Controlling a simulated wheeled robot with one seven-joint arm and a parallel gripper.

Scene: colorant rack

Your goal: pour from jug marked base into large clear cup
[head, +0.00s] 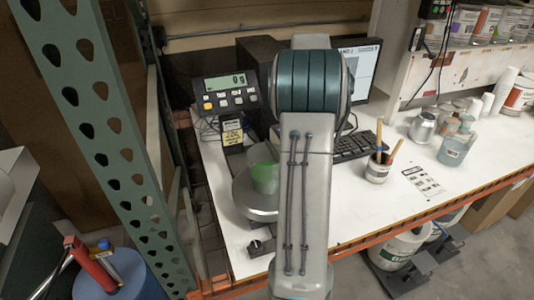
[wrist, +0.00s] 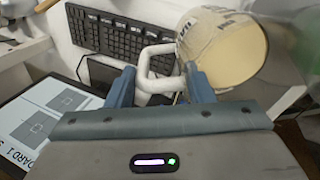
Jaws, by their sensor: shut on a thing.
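My gripper (wrist: 162,82) is shut on the white handle of a jug (wrist: 222,48), which shows in the wrist view. The jug is tilted, with its open mouth towards the camera and cream-coloured contents or interior visible. Dark print on its side is only partly readable. A clear, green-tinted cup (head: 265,170) stands upright on the round scale plate in the head view, left of my arm. My arm hides the gripper and jug in the head view.
The scale display (head: 229,92) appears to read 0 g. A monitor (head: 361,68) and keyboard (wrist: 118,38) are behind my arm. A pot of sticks (head: 377,170), cans and cups stand to the right. The white bench (head: 340,218) is clear at the front right. A green rack post rises at left.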

